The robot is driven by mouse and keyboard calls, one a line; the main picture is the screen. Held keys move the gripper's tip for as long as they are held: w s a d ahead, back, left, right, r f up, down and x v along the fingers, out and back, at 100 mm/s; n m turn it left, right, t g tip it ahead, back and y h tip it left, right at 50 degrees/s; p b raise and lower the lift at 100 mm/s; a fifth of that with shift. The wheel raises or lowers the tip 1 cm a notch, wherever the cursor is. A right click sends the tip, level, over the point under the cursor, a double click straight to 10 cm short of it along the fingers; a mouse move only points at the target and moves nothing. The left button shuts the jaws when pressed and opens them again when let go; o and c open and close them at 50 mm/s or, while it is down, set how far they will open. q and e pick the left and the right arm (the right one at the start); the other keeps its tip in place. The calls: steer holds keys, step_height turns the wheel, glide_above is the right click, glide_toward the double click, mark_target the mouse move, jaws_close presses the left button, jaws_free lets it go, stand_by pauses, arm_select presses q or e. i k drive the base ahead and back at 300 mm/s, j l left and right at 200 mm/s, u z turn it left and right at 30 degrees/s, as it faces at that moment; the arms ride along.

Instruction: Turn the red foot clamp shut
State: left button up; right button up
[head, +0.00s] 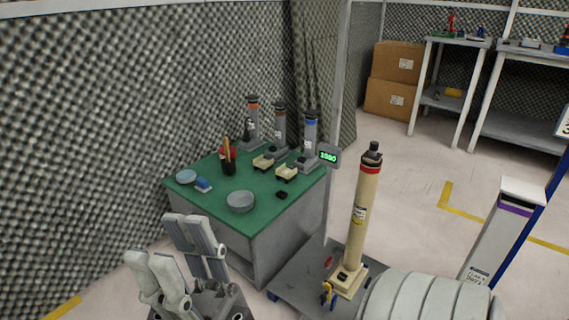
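The small red foot clamp (328,262) is at the left of the column's foot. It is too small to tell how far it is turned. A yellow clamp (327,291) sits at the front of the foot.
A green-topped bench (260,208) with bowls, a tool cup and several small columns stands behind the gripper. A small display (328,156) reads 1000. A white post with a purple band (503,230) stands at right. Open floor lies beyond the column.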

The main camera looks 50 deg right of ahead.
mark_target(329, 262)
steer(key=i+z, duration=0.35)
steer(key=i+j+z, duration=0.15)
steer(key=i+z, duration=0.15)
steer(key=i+j+z, duration=0.35)
steer(key=i+z, duration=0.15)
steer(key=z, duration=0.3)
steer(key=i+z, duration=0.1)
steer(key=z, duration=0.35)
steer(key=i+z, duration=0.15)
steer(key=z, duration=0.3)
steer(key=i+j+z, duration=0.1)
steer(key=z, duration=0.35)
steer(key=i+j+z, duration=0.1)
steer(key=z, duration=0.4)
steer(key=i+j+z, duration=0.25)
steer(key=z, duration=0.2)
steer(key=i+j+z, duration=0.15)
steer(key=z, duration=0.35)
steer(key=j, duration=0.1)
